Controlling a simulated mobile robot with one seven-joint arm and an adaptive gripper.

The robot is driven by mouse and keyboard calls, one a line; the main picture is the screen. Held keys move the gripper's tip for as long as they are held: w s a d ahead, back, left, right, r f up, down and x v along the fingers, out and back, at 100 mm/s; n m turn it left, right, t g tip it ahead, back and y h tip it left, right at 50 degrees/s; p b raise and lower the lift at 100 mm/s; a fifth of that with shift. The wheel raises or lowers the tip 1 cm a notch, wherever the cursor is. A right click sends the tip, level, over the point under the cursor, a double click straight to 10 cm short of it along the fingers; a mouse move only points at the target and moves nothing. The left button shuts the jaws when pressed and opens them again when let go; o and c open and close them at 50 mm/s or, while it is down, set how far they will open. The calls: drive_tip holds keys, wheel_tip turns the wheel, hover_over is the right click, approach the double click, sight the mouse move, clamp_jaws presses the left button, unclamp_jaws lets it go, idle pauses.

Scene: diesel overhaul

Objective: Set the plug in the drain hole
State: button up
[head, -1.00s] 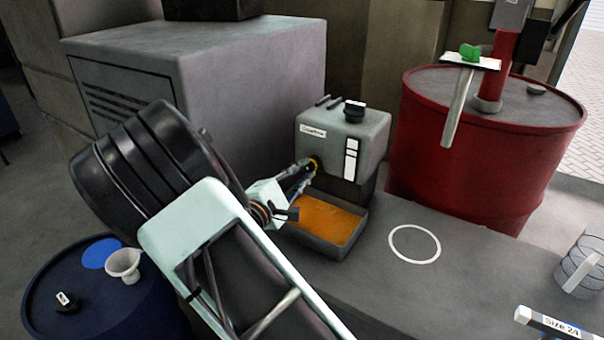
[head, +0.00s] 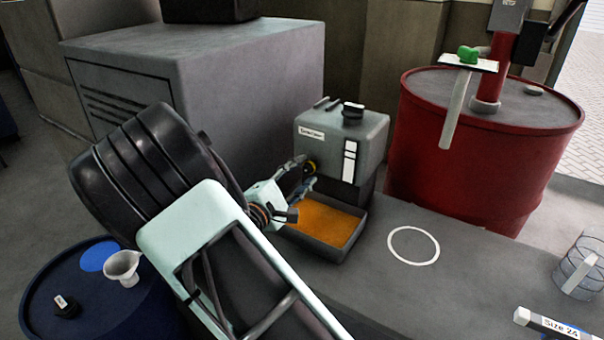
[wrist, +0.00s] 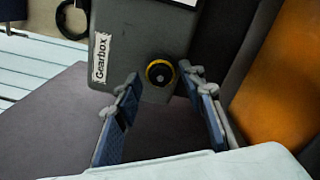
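The grey box labelled Gearbox (wrist: 135,40) stands on the bench; it is the grey box (head: 340,133) in the head view. A dark round piece with a yellow ring (wrist: 160,72), seemingly the plug in the drain hole, sits low on its face. The yellow ring also shows in the head view (head: 311,166). Whether the plug is fully seated I cannot tell. My gripper (head: 306,173) is close in front of that face. In the wrist view its blue-padded fingers (wrist: 165,82) are spread wide on either side of the round piece, with nothing visible between them.
A tray of orange fluid (head: 325,222) lies below the gearbox. A red drum (head: 430,150) stands behind right, and a blue drum (head: 150,305) with a white funnel (head: 122,267) at lower left. The bench around the white ring (head: 414,246) is clear.

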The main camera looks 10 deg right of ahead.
drive_tip(key=v, duration=1.2)
